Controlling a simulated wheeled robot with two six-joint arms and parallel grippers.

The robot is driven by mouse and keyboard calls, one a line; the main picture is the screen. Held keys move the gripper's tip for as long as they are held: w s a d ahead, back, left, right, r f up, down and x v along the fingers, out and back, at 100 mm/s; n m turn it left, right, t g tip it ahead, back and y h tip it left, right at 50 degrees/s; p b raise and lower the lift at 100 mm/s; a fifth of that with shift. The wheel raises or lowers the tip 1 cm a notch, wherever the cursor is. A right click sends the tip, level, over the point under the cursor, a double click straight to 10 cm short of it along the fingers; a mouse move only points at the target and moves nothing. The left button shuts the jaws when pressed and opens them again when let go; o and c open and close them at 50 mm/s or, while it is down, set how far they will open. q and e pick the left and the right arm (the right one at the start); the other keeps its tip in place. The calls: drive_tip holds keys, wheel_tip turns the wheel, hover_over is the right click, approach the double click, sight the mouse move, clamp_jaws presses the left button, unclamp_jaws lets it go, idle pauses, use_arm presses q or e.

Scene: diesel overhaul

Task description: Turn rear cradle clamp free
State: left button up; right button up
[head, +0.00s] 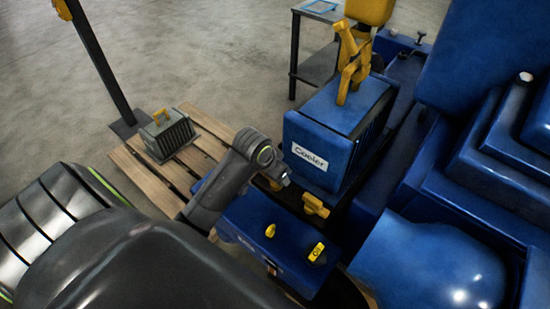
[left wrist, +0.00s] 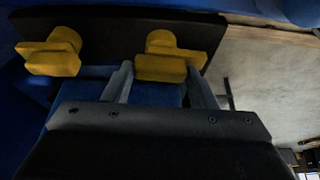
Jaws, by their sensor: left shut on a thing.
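Two yellow cradle clamps sit on the dark ledge at the foot of the blue cooler (head: 318,150). One clamp (head: 314,206) stands free, and it also shows at the left of the left wrist view (left wrist: 50,52). The other clamp (left wrist: 170,58) lies between the fingers of my left gripper (left wrist: 165,85), which is shut on it. In the head view my left gripper (head: 279,181) partly hides this held clamp. I cannot tell from the labels which clamp is the rear one. My right gripper is not in view.
A yellow hook (head: 353,62) sits on top of the cooler. A blue box (head: 270,250) with yellow handles stands in front of the ledge. A wooden pallet (head: 203,150) with a grey finned unit (head: 167,136) lies left. Blue engine parts (head: 430,262) crowd the right.

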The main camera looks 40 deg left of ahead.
use_arm(q)
drive_tip(key=shift+w+n, duration=0.1)
drive_tip(key=shift+n, duration=0.2)
drive_tip(key=o, duration=1)
drive_tip(key=shift+c, duration=0.2)
drive_tip(key=shift+r, duration=0.1)
